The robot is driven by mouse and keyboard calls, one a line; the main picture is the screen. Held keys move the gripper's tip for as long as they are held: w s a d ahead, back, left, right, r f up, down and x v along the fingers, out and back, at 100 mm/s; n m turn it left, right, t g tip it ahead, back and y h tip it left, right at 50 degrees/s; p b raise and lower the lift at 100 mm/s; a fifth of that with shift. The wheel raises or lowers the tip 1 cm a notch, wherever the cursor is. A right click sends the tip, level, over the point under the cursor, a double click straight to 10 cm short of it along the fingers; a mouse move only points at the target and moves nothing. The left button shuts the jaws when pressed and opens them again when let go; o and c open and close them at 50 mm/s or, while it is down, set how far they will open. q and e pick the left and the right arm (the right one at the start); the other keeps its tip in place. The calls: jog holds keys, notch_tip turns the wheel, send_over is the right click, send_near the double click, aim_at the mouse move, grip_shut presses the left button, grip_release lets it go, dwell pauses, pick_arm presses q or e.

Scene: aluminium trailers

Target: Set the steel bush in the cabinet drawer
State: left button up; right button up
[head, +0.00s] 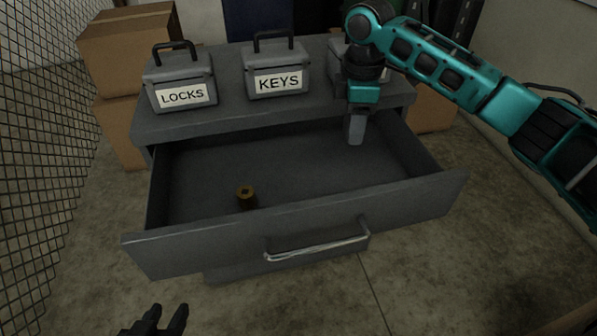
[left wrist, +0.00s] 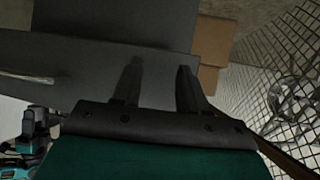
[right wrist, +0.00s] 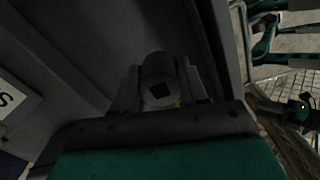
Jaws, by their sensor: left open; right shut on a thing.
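The steel bush (right wrist: 158,72) is a grey cylinder with a dark square hole, held between the fingers of my right gripper (right wrist: 160,92) in the right wrist view. In the head view my right gripper (head: 356,128) points down inside the open cabinet drawer (head: 300,229), towards its right rear. I cannot tell whether the bush touches the drawer floor. My left gripper (head: 160,318) is open and empty, in front of the drawer at the lower left. Its two spread fingers also show in the left wrist view (left wrist: 157,85).
A brass-coloured bush (head: 246,193) stands in the drawer near the front left. The LOCKS box (head: 180,78), the KEYS box (head: 275,68) and a third box, partly hidden by my right arm, stand on the cabinet top (head: 225,118). The drawer's middle is bare. Wire mesh (head: 40,150) stands at left.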

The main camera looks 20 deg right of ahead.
jog(key=shift+w+d+r+n, duration=0.2)
jog(key=shift+w+d+n, duration=0.1)
jog(key=shift+w+d, duration=0.25)
jog(key=shift+w+d+f, duration=0.1)
jog(key=shift+f, duration=0.1)
jog(key=b, duration=0.4)
send_near(347, 185)
jog(key=s+a, duration=0.2)
jog(key=s, duration=0.1)
jog(key=f+b, duration=0.1)
jog(key=f, duration=0.2)
jog(key=f+b, duration=0.1)
jog(key=f, duration=0.1)
jog(key=shift+w+d+f, duration=0.15)
jog(key=shift+d+f, duration=0.05)
jog(key=shift+f, duration=0.2)
jog(key=shift+f+b, duration=0.3)
pick_arm(q)
jog(key=f, duration=0.1)
jog(key=d+f, duration=0.1)
jog(key=f, duration=0.1)
jog(key=w+d+f, duration=0.1)
jog(key=f, duration=0.1)
pick_arm(e)
jog(key=shift+r, duration=0.1)
